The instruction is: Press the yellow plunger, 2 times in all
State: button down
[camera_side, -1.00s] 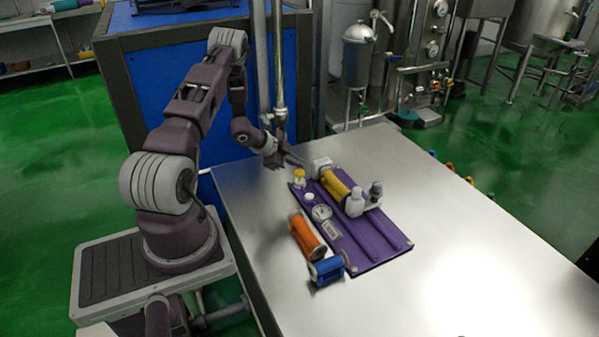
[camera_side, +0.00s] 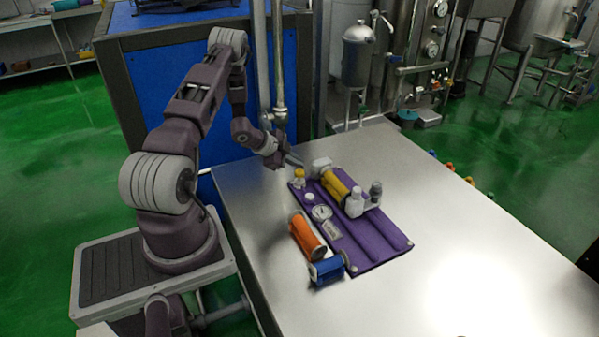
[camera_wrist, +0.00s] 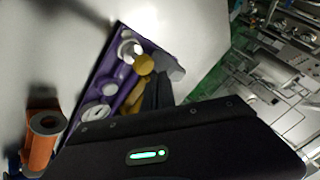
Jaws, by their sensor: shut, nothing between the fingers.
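The yellow plunger (camera_side: 299,173) stands upright on a pale round base at the far left corner of the purple panel (camera_side: 372,238). In the wrist view its yellow top (camera_wrist: 144,64) shows just past my fingertips, with the pale base beside it. My gripper (camera_side: 299,164) is shut and empty, its fingers slanting down close above and behind the plunger in the side view. In the wrist view the dark fingers (camera_wrist: 156,82) end near the yellow top. A gap seems to show, but I cannot be sure they are apart.
A white knob (camera_side: 309,197) and a round gauge (camera_side: 321,212) sit near the plunger. Orange (camera_side: 305,236) and blue (camera_side: 326,271) spools lie in front. The table's right side is clear.

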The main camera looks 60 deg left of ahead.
aim_at(300, 171)
jog(key=shift+f, duration=0.1)
jog(key=shift+f, duration=0.35)
jog(key=shift+f, duration=1.05)
dwell(1.1)
jog(key=shift+r, duration=1.5)
jog(key=shift+r, duration=2.5)
